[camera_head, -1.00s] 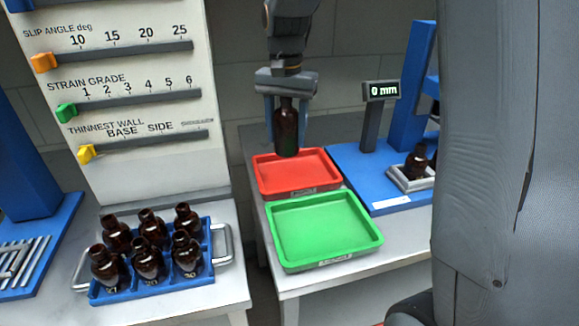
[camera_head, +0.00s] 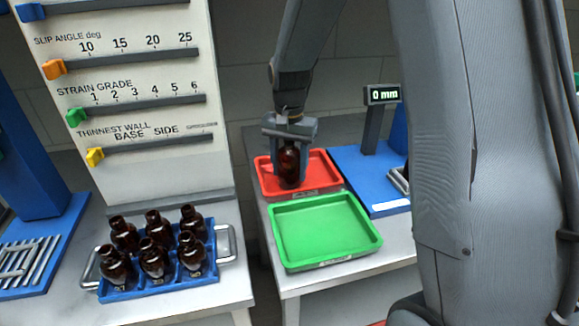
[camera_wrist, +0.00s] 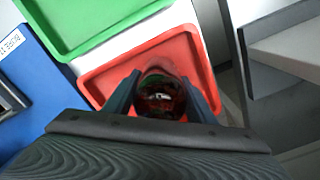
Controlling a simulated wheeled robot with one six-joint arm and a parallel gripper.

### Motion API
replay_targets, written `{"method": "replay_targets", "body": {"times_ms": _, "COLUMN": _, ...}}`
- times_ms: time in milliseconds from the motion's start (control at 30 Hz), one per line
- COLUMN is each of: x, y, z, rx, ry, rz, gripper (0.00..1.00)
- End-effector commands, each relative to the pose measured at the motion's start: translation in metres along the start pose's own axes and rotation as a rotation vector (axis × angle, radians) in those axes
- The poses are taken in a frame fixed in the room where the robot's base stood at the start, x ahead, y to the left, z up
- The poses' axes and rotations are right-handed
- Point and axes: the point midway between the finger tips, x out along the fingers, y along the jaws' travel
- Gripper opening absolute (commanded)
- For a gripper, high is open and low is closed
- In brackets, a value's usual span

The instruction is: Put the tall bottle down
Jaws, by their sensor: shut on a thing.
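The tall bottle (camera_head: 289,166) is dark amber glass and upright between the fingers of my gripper (camera_head: 289,160). My gripper is shut on it, over the red tray (camera_head: 326,174). In the wrist view the bottle (camera_wrist: 158,92) shows from above between both fingers, with the red tray (camera_wrist: 110,82) around it. The bottle's base appears at or just above the tray floor; I cannot tell whether it touches.
A green tray (camera_head: 325,232) lies empty in front of the red one. A blue stand (camera_head: 368,180) with a "0 mm" display (camera_head: 383,94) is at right. A blue crate (camera_head: 150,292) of several amber bottles stands on the left table. A slider board (camera_head: 150,165) stands behind it.

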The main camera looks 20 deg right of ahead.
Motion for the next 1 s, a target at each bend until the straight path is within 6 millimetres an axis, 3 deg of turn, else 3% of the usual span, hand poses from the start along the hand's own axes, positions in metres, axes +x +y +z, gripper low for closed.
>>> {"method": "replay_targets", "body": {"times_ms": 133, "x": 0.003, "y": 0.0, "z": 0.0, "rx": 0.0, "ry": 0.0, "rz": 0.0, "gripper": 0.23}}
{"method": "replay_targets", "body": {"times_ms": 167, "x": 0.003, "y": 0.0, "z": 0.0, "rx": 0.0, "ry": 0.0, "rz": 0.0, "gripper": 0.55}}
{"method": "replay_targets", "body": {"times_ms": 267, "x": 0.002, "y": 0.0, "z": 0.0, "rx": 0.0, "ry": 0.0, "rz": 0.0, "gripper": 0.69}}
{"method": "replay_targets", "body": {"times_ms": 667, "x": -0.006, "y": -0.001, "z": -0.001, "rx": 0.0, "ry": 0.003, "rz": -0.002, "gripper": 0.69}}
{"method": "replay_targets", "body": {"times_ms": 1000, "x": -0.069, "y": -0.001, "z": -0.002, "rx": 0.0, "ry": 0.005, "rz": -0.004, "gripper": 0.69}}
